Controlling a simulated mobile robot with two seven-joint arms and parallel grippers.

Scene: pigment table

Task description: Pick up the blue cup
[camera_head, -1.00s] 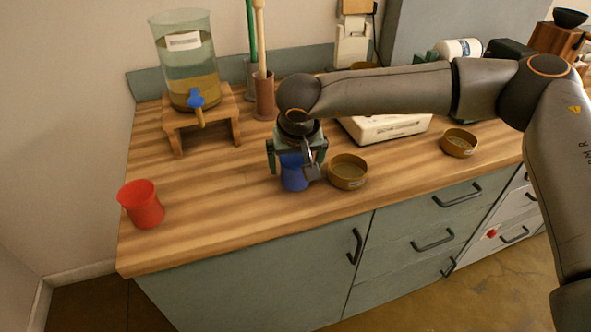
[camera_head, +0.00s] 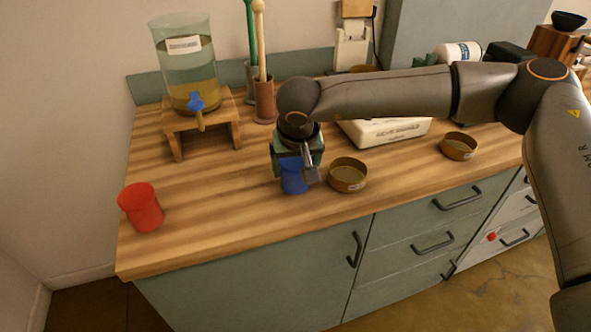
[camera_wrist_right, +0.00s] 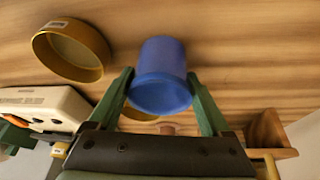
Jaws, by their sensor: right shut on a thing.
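The blue cup (camera_head: 293,178) stands on the wooden counter, just left of a brown dish. My right gripper (camera_head: 297,172) reaches down over it from above and hides its upper part. In the right wrist view the blue cup (camera_wrist_right: 163,75) sits between the two green fingers of my right gripper (camera_wrist_right: 162,88), which are shut on its sides. I cannot tell whether the cup is lifted off the wood. My left gripper is not in view.
A brown dish (camera_head: 347,175) stands close to the right of the cup, and another dish (camera_head: 458,146) is farther right. A red cup (camera_head: 141,207) is at the left front. A glass dispenser (camera_head: 186,62) on a wooden stand (camera_head: 205,121) is behind. The counter between is clear.

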